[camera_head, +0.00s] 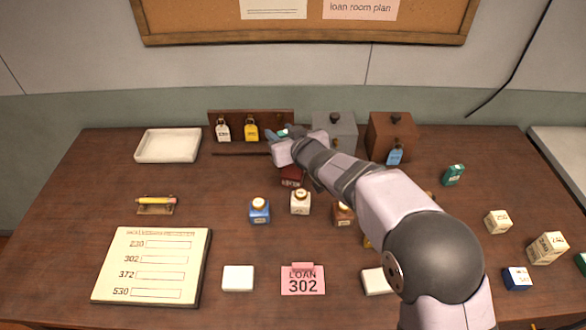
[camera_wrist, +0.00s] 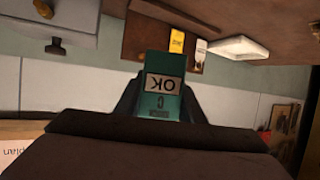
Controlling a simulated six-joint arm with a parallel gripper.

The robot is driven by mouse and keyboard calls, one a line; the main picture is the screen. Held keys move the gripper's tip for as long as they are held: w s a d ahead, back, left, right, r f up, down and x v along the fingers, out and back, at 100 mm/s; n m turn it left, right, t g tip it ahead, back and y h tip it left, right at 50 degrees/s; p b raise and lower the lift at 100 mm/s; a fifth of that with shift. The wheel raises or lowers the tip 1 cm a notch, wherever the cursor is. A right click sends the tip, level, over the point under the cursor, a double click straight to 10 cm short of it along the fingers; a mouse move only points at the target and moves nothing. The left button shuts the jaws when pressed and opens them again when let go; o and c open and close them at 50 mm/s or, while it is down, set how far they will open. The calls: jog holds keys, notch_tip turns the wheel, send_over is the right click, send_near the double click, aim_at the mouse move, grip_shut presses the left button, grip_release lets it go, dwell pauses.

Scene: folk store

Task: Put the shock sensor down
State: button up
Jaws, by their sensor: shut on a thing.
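My gripper (camera_wrist: 163,108) is shut on a green block with a pale label reading OK (camera_wrist: 162,85), which I take to be the shock sensor. The block stands out between the fingers, and the label appears upside down in the wrist view. In the head view my gripper (camera_head: 280,140) is at the back of the table, by the right end of a brown wooden rack (camera_head: 232,116). I cannot tell whether the block touches the rack.
White (camera_head: 223,131) and yellow (camera_head: 251,131) tagged pieces stand at the rack. Grey (camera_head: 342,130) and brown (camera_head: 391,132) boxes stand to its right. A white tray (camera_head: 168,146) lies left. Small bottles (camera_head: 260,211) stand in front. The table's left middle is mostly clear.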

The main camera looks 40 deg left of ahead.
jog(key=shift+w+a+r, duration=0.1)
jog(key=shift+w+a, duration=0.15)
jog(key=shift+w, duration=0.6)
jog(key=shift+w+a+r, duration=0.1)
jog(key=shift+w+a, duration=0.1)
jog(key=shift+w, duration=0.65)
notch_tip(320, 180, down, 5)
jog(key=shift+f+b, duration=0.2)
jog(key=shift+b, duration=0.65)
jog(key=shift+f, duration=2.25)
jog(key=shift+f, duration=0.2)
jog(key=o, duration=1.1)
jog(key=shift+r, duration=0.2)
jog(key=shift+b+v, duration=1.3)
jog(key=shift+v, duration=4.7)
